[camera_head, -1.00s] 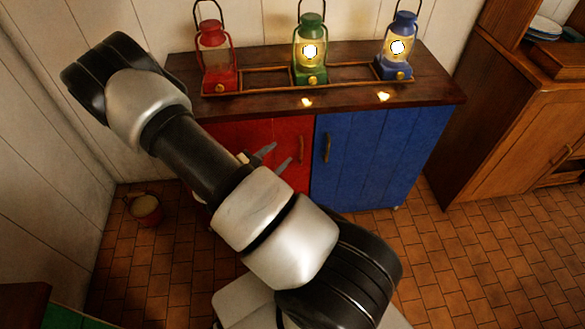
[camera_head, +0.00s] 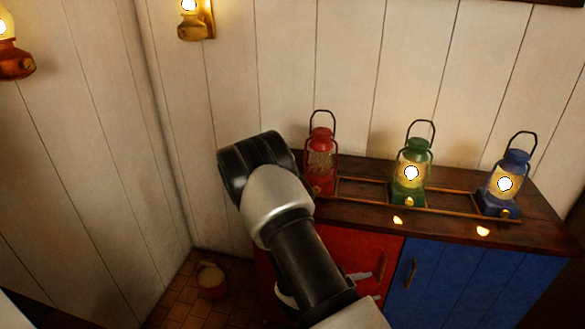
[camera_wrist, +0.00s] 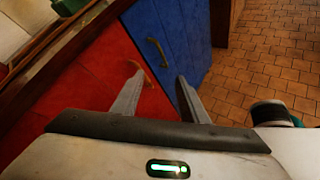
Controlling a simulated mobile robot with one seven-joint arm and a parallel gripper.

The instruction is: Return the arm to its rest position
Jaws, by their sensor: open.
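My arm stretches up from the lower right of the head view, bent at a black and silver joint in front of the cabinet's left end. My gripper (camera_wrist: 160,98) shows in the wrist view with its two grey fingers apart and nothing between them. In the head view its fingertips (camera_head: 368,272) show just right of my arm, in front of the red door (camera_head: 372,250). In the wrist view the red door (camera_wrist: 105,75) and the blue door (camera_wrist: 185,30) lie beyond the fingers. I cannot tell how far the fingers are from the doors.
On the cabinet top (camera_head: 375,213) stand a red lantern (camera_head: 320,160), unlit, a lit green lantern (camera_head: 411,165) and a lit blue lantern (camera_head: 506,180), within a low wooden rail. A small bucket (camera_head: 211,281) stands on the tiled floor at the left. The wrist view shows open floor (camera_wrist: 275,50) right of the cabinet.

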